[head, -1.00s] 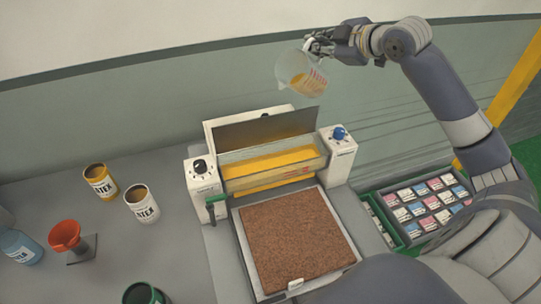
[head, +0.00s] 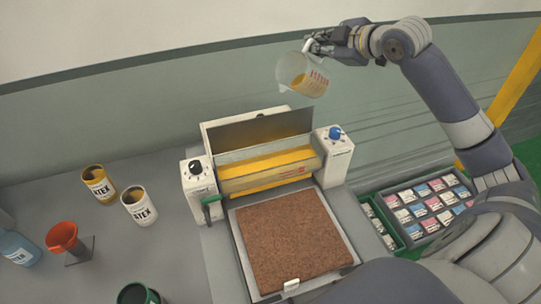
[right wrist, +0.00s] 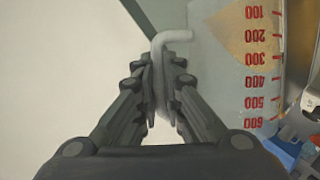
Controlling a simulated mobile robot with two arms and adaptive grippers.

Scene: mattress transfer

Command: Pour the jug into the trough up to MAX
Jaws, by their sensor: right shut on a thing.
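The clear jug (head: 304,75) is tilted with its mouth to the lower left and holds some amber liquid. It hangs in the air above the back of the machine. My right gripper (head: 323,47) is shut on the jug's handle; in the right wrist view the fingers (right wrist: 163,90) close around the pale handle, with the jug's red scale (right wrist: 257,70) to the right. The trough (head: 265,165) is the yellow-looking channel between the two white end blocks, below the jug. No stream shows between them. The MAX mark cannot be made out. My left gripper is not in view.
A dark raised panel (head: 260,131) stands behind the trough. A brown mat (head: 289,240) lies in front. Open cans (head: 98,184), an orange funnel (head: 63,236) and a blue bottle (head: 17,248) stand left. Trays of small packets (head: 425,208) are right.

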